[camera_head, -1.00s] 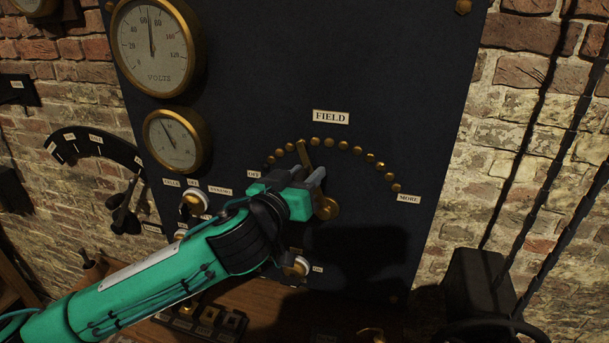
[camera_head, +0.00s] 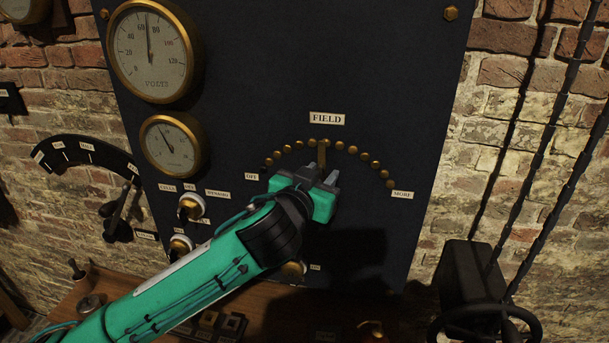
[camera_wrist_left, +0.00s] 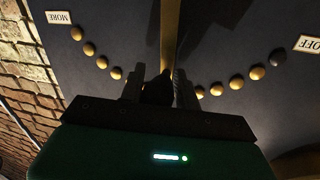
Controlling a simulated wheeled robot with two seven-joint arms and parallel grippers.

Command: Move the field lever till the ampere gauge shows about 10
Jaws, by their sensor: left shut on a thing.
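The brass field lever (camera_head: 323,152) points almost straight up at the studs near the top of the arc, under the FIELD label (camera_head: 327,118). My left gripper (camera_head: 322,177) is shut on the lever's handle and hides its lower part and pivot. In the left wrist view the brass lever (camera_wrist_left: 170,38) runs up between the fingers (camera_wrist_left: 158,88). The smaller gauge (camera_head: 173,146) sits below the volts gauge (camera_head: 152,50). Its needle leans up and to the left; its numbers are too small to read. My right gripper is not in view.
Rotary switches (camera_head: 191,206) sit left of my arm. A quadrant lever (camera_head: 120,210) stands on the brick wall at left. A dark box with a handwheel (camera_head: 485,318) stands at lower right. A wooden bench (camera_head: 68,298) runs below the dark panel (camera_head: 270,60).

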